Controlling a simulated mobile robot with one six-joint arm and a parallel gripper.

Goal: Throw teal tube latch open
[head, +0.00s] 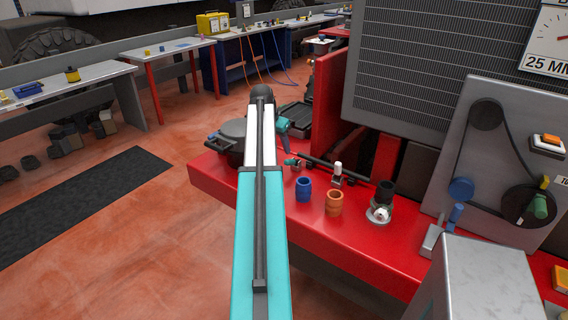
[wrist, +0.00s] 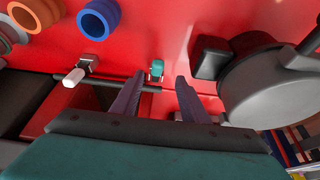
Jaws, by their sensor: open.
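The teal tube latch (wrist: 157,69) is a small teal block with a pale base at the black tube (wrist: 108,83) in the wrist view. It also shows in the head view as a small teal piece (head: 291,162) near the tube's left end. My gripper (wrist: 161,78) is open and empty. Its two dark fingers point toward the latch, which appears between and slightly beyond the tips. I cannot tell the remaining gap. In the head view my gripper (head: 284,150) is partly hidden behind my arm. A second latch, white (head: 337,170), sits farther right along the tube.
A grey lidded pot (wrist: 268,88) stands close to the right finger in the wrist view. A blue ring (head: 304,189) and an orange ring (head: 334,203) sit on the red bench (head: 360,237) in front of the tube. A grey grille (head: 415,70) rises behind.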

